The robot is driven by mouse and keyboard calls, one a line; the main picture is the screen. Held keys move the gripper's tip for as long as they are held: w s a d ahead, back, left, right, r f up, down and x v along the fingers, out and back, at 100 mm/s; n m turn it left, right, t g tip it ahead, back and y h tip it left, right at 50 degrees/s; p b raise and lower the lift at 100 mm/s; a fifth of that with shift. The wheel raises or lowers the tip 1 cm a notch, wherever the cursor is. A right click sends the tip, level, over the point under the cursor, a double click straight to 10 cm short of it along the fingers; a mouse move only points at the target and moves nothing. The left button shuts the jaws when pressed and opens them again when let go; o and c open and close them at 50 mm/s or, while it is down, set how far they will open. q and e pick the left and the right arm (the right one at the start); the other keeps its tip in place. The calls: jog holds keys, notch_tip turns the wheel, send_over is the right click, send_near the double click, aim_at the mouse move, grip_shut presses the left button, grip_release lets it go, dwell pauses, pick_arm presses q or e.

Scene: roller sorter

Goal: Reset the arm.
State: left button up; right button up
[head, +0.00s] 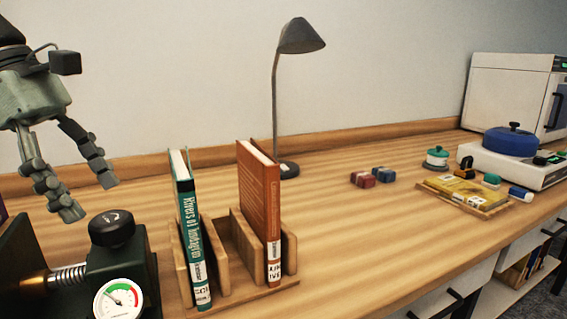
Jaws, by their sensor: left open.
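My left gripper (89,197) hangs at the upper left of the head view, fingers pointing down and spread apart. It is empty and appears above the dark green device at the lower left, touching nothing that I can see. My right gripper is not in the view.
A dark green device with a black knob (111,229) and a gauge (118,300) stands at lower left. A wooden rack (232,255) holds a teal book (190,230) and an orange book (259,210). A lamp (301,37) stands behind. The wooden table's middle is mostly clear.

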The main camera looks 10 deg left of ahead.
aim_at(109, 218)
pick_arm(q)
jog(key=x, duration=0.4)
jog(key=shift+r, duration=0.1)
